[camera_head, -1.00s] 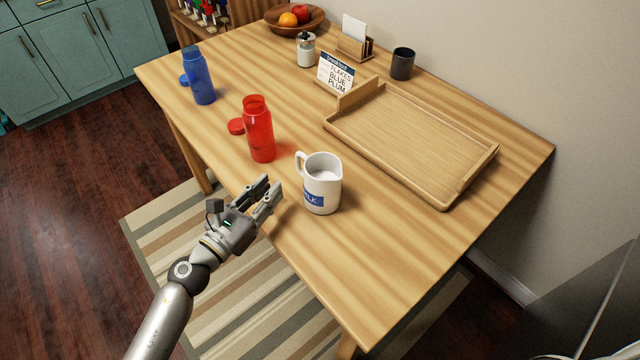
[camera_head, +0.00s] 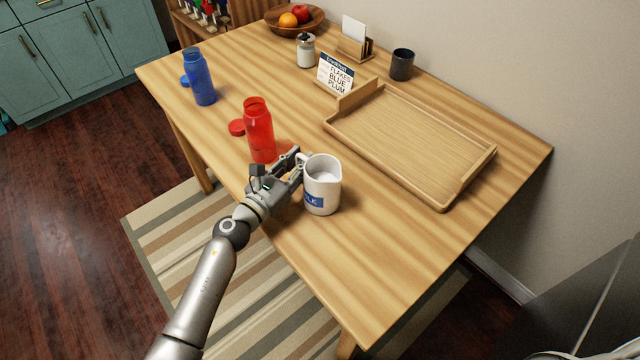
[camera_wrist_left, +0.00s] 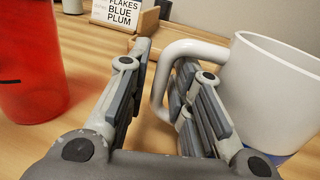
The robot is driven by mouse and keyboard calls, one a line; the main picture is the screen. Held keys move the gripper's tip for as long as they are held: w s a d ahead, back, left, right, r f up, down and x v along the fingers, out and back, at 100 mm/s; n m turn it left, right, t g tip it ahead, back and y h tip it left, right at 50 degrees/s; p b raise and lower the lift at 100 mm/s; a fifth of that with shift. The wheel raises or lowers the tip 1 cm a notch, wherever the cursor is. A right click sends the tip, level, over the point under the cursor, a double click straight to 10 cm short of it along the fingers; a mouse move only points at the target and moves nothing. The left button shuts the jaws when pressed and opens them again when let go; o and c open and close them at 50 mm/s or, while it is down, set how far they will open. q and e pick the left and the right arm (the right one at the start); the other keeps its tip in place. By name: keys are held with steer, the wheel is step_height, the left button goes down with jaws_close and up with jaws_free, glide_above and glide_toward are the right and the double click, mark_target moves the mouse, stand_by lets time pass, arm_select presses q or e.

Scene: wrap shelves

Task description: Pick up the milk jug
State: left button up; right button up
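The white milk jug (camera_head: 323,182) with a blue label stands upright on the wooden table, white liquid inside. Its handle faces left, towards my left gripper (camera_head: 296,164). In the left wrist view the jug (camera_wrist_left: 280,85) is on the right and its handle (camera_wrist_left: 180,55) reaches in near the fingers. The left gripper (camera_wrist_left: 155,95) is open, with a clear gap between its fingers. The right finger overlaps the handle in the picture; whether it touches is unclear. My right gripper does not show.
A red bottle (camera_head: 259,135) stands close to the left gripper, its red lid beside it. A blue bottle (camera_head: 199,78) stands farther left. An empty wooden tray (camera_head: 410,140) lies behind the jug. A sign (camera_head: 337,72), dark cup (camera_head: 402,64) and fruit bowl (camera_head: 294,22) are at the back.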

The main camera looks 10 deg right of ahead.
arm_select(q)
jaws_close()
steer(key=shift+r, duration=0.1)
stand_by(0.4)
steer(key=shift+r, duration=0.2)
